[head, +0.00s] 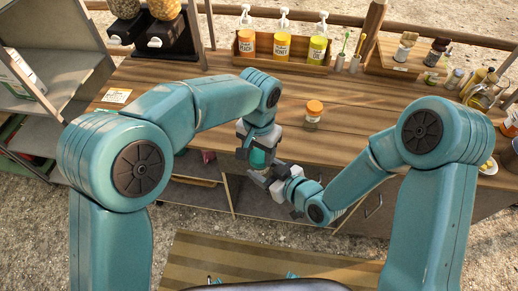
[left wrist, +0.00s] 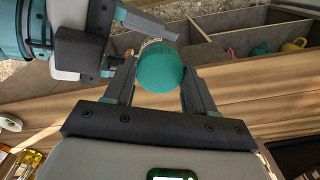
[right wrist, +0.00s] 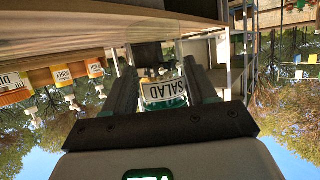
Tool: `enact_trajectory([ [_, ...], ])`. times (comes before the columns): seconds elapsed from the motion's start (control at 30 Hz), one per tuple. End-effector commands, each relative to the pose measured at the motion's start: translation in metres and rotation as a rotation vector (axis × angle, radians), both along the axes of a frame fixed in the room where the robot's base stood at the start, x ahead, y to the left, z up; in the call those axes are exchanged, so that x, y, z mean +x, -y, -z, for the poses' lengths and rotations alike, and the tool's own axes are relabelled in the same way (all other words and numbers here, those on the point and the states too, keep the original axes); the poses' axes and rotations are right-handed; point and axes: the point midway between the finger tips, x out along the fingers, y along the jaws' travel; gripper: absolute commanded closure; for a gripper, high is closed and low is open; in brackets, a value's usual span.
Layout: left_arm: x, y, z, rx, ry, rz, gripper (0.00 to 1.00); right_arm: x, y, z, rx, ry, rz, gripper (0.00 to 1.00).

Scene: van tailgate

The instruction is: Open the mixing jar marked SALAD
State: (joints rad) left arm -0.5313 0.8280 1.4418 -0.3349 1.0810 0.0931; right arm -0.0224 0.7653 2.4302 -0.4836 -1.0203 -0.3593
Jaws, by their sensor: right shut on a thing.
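The mixing jar has a teal lid (left wrist: 160,68), and its SALAD label (right wrist: 164,90) appears upside down in the right wrist view. In the head view the jar (head: 259,158) is held off the counter, in front of its front edge. My right gripper (head: 264,179) is shut on the jar body from the side. My left gripper (head: 256,150) reaches down from above, its fingers on either side of the lid. I see the left fingers as open around the lid; whether they touch it is hard to tell.
An orange-lidded jar (head: 313,112) stands on the counter (head: 200,120). Pump bottles stand in a wooden rack (head: 280,62) behind. Bottles and jars crowd the right end. Open shelf compartments (head: 200,190) lie below the counter. My two grippers are close together.

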Motion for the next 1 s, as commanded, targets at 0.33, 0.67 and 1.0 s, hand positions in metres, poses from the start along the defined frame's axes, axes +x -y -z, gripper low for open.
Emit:
enact_trajectory([
  [0.33,-0.0002,0.0007,-0.0005,0.0,-0.001,-0.171,0.83,0.0002,-0.0002,-0.0003,0.0,0.001,0.0,1.0],
  [0.67,-0.0005,0.0011,-0.0008,0.001,-0.002,-0.299,0.83,0.0002,-0.0002,-0.0003,0.0,0.001,0.0,1.0],
  [1.0,-0.0003,0.001,-0.0008,0.001,-0.002,-0.297,0.83,0.0002,-0.0002,-0.0003,0.0,0.001,0.0,1.0],
])
